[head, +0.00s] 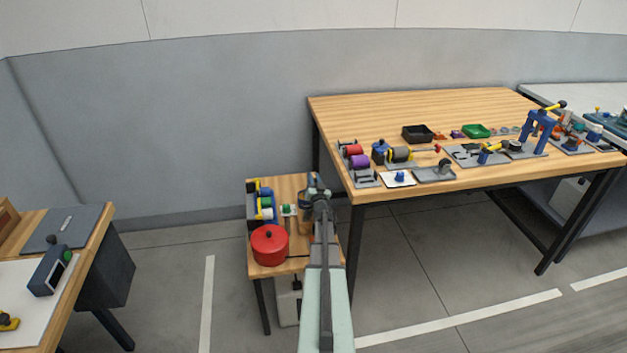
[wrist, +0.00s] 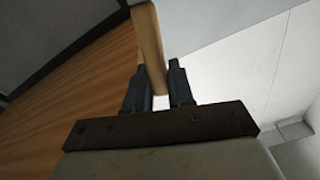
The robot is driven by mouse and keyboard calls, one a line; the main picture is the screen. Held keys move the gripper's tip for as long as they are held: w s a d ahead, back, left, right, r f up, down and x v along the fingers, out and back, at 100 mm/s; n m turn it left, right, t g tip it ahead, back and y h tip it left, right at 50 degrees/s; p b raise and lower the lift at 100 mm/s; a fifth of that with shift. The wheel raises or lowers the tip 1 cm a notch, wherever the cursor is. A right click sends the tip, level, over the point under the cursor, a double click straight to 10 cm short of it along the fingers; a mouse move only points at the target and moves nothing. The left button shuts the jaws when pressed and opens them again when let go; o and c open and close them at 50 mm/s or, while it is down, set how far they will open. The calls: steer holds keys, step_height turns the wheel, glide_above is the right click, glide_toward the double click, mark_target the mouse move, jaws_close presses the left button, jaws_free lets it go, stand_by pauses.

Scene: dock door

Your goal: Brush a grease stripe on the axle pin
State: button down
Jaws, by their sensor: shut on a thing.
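My gripper (head: 318,190) is above the right part of the small wooden side table (head: 292,262) in the head view. In the wrist view its two dark fingers (wrist: 161,75) are shut on a pale wooden handle (wrist: 148,40). The handle runs up and slightly left from between the fingers. Its other end is hidden, so I cannot tell whether it carries bristles. In the head view my arm and gripper cover what is directly beneath them. I cannot pick out the axle pin with certainty among the small parts on the large workbench (head: 400,110).
A red lidded pot (head: 270,246) and a rack of coloured rolls (head: 263,204) stand on the side table. The workbench front holds spools (head: 357,155), a black tray (head: 417,133), a green tray (head: 476,131) and a blue press (head: 538,128). Its back left is clear.

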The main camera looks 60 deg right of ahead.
steer(key=shift+r, duration=3.5)
